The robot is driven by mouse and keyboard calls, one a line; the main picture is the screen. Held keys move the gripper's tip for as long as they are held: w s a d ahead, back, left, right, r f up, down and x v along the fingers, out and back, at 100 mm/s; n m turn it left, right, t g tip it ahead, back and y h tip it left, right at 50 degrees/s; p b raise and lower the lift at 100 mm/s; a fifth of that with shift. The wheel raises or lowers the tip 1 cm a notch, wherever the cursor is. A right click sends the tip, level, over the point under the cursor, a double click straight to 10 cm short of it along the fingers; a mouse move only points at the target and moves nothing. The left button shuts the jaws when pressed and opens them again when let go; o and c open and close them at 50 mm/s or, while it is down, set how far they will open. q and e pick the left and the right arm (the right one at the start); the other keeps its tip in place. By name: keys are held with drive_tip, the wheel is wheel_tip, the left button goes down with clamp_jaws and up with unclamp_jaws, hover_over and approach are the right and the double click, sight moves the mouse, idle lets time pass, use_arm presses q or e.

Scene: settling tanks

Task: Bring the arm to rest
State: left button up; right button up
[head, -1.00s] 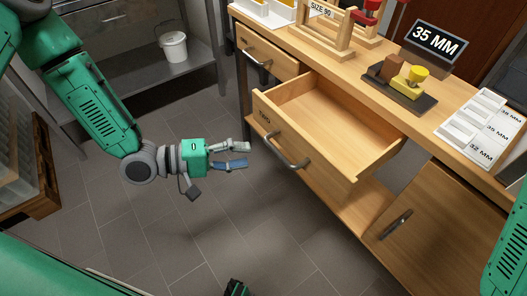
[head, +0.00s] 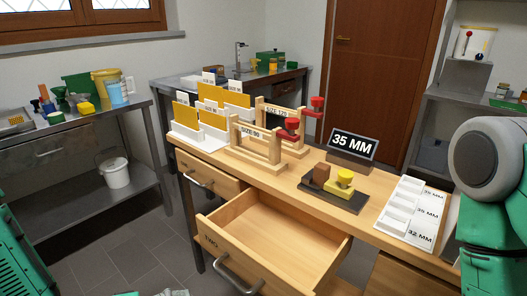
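My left gripper (head: 178,293) shows only as a sliver at the bottom edge, in front of and to the left of the open drawer. Whether its fingers are apart cannot be seen. Part of my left arm (head: 22,255) is at the lower left. My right arm (head: 490,215) fills the right edge, with its grey joint beside the bench; its gripper is out of view. The wooden drawer marked TWO (head: 285,265) is pulled out, and the part of its inside that shows is empty.
The wooden bench (head: 262,185) carries clamp frames (head: 258,150), a 35 MM sign (head: 353,145), a dark board with brown and yellow blocks (head: 335,190) and a white labelled tray (head: 412,210). A metal side table (head: 60,140) stands left. Floor (head: 110,250) between is clear.

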use_arm(q)
drive_tip(key=s+f+m+g+y, duration=0.2)
drive_tip(key=s+f+y, duration=0.2)
drive_tip(key=f, duration=0.3)
drive_tip(key=s+a+f+m+g+y, duration=0.2)
drive_tip(key=s+a+y, duration=0.2)
drive_tip(key=s, duration=0.3)
drive_tip(key=s+a+f+m+g+y, duration=0.3)
drive_tip(key=s+a+y, duration=0.1)
drive_tip(key=s, duration=0.3)
drive_tip(key=shift+s+a+f, duration=0.15)
drive_tip(key=shift+a+f, duration=0.1)
